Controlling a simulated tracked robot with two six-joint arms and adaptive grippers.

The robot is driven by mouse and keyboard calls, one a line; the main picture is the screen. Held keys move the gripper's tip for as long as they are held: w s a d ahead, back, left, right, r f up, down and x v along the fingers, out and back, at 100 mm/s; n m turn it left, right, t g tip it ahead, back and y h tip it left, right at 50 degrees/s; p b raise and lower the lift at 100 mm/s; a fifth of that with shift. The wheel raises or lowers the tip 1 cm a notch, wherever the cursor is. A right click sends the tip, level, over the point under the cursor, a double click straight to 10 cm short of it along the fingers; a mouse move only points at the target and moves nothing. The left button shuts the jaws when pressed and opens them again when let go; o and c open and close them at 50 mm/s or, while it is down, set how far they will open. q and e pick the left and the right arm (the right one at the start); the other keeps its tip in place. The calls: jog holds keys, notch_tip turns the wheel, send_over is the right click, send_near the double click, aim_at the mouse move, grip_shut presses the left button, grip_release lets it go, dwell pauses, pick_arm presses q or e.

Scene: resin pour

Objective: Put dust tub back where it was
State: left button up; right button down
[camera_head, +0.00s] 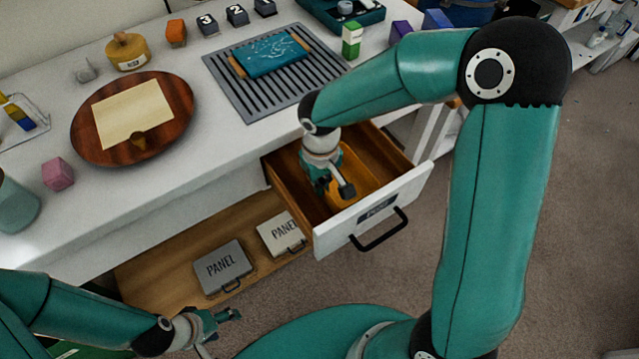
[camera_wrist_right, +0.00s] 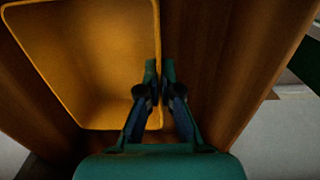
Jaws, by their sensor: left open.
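An orange-yellow open tub (camera_head: 372,172) sits inside the pulled-out drawer (camera_head: 283,192), partly hidden by my right gripper. In the right wrist view the tub (camera_wrist_right: 90,65) looks empty inside, with its wall running between my fingers. My right gripper (camera_head: 335,187) reaches down into the drawer; in its wrist view the fingers (camera_wrist_right: 160,75) straddle the tub's wall closely and look shut on it. My left gripper (camera_head: 228,315) is open and empty, low in front of the lower shelf. I cannot tell whether the tub touches the drawer floor.
The drawer front (camera_head: 375,212) with its black handle (camera_head: 380,232) juts out. Two panel cases (camera_head: 222,266) lie on the lower shelf (camera_head: 165,275). The counter holds a round wooden board (camera_head: 180,110), a lidded yellow pot (camera_head: 128,52) and a grey slatted mat (camera_head: 240,95).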

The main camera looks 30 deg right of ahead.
jog(key=c, duration=1.8)
grip_release()
jog(key=shift+f, duration=0.1)
jog(key=o, duration=0.5)
jog(key=shift+r, duration=0.4)
notch_tip(320, 180, up, 12)
jog(key=shift+a+f+p, duration=0.1)
jog(key=shift+f+p, duration=0.15)
jog(key=shift+p, duration=0.4)
